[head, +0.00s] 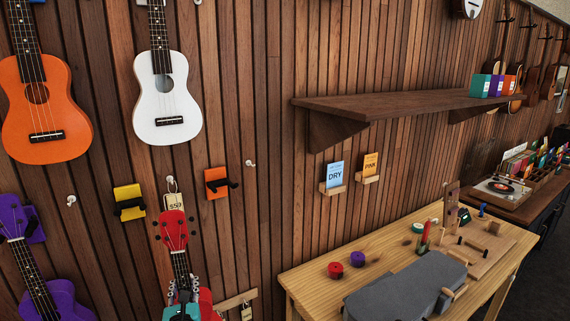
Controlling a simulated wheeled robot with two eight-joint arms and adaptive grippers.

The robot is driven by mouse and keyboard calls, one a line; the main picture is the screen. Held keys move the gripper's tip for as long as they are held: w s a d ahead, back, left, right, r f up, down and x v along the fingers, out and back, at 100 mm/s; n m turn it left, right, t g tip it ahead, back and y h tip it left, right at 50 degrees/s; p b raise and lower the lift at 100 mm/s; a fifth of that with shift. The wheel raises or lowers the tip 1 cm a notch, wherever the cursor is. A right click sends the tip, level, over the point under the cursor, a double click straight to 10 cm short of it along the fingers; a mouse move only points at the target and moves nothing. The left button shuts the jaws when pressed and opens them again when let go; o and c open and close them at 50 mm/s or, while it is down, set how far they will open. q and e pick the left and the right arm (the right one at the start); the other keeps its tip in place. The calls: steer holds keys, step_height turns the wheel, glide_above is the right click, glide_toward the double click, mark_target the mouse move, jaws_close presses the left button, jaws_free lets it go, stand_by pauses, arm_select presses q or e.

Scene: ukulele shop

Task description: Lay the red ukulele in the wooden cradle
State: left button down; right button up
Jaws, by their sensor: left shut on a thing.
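The red ukulele (175,227) is at the lower left of the head view, upright, with its red headstock up and its dark neck running down. Part of its red body shows at the bottom edge; the rest is hidden or cut off. My left gripper (183,291) is shut on the ukulele's neck, low down near the body. I cannot tell whether the headstock touches a wall hook. What looks like the wooden cradle (492,250), a light board with pegs and an upright post, stands on the workbench at the right. My right gripper is not in view.
An orange ukulele (47,105), a white one (167,107) and a purple one (58,300) hang close by. Yellow (129,202) and orange (217,183) hangers stick out. The workbench (308,285) holds a grey pad (395,291) and small rolls. A shelf (390,104) juts out above it.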

mark_target(207, 300)
arm_select(q)
steer(key=d+f+h, duration=0.1)
steer(key=d+f+m+b, duration=0.1)
steer(key=d, duration=0.1)
steer(key=d+f+h, duration=0.1)
steer(key=d+f, duration=0.1)
steer(key=shift+w+d+m+h, duration=0.1)
steer(key=shift+w+m+h, duration=0.2)
steer(key=shift+w+m, duration=0.1)
steer(key=shift+s+d+f+m+t+h+b, duration=0.1)
steer(key=shift+d+f+m+h+b, duration=0.25)
steer(key=shift+d, duration=0.45)
steer(key=shift+s+d+f+m+t+h+b, duration=0.1)
steer(key=shift+d+f+h+b, duration=0.4)
steer(key=shift+d, duration=0.35)
steer(key=shift+d+f+m+t+h+b, duration=0.1)
steer(key=shift+d+f+m+h+b, duration=0.15)
steer(key=shift+d+f, duration=0.4)
steer(key=shift+d+r, duration=0.15)
steer(key=shift+r, duration=0.05)
